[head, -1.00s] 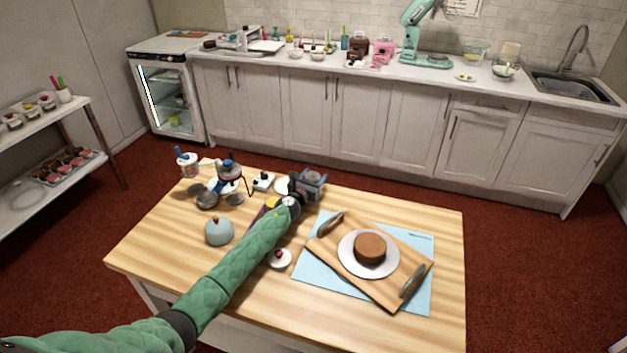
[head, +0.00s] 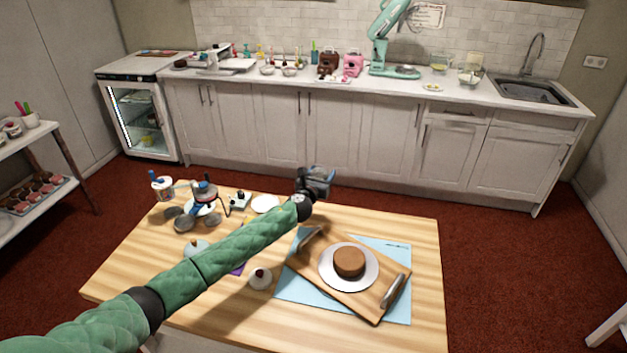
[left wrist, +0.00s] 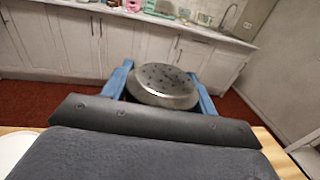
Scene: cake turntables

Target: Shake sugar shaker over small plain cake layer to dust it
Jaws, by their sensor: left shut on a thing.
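The small plain brown cake layer (head: 349,261) sits on a white plate (head: 329,273), on a wooden tray (head: 357,307) with two handles. My left gripper (head: 319,180) is up at the table's far edge, behind and left of the cake and apart from it. In the left wrist view, its blue fingers are shut on the sugar shaker (left wrist: 164,84), whose round metal top with dark holes faces the camera. The shaker's lower body is hidden there, and the gripper hides most of it in the head view. My right gripper is not in view.
A light blue mat (head: 398,313) lies under the tray. Turntables and jars (head: 203,196) crowd the table's left back. The table's right edge strip is clear. A counter (head: 290,84) runs behind.

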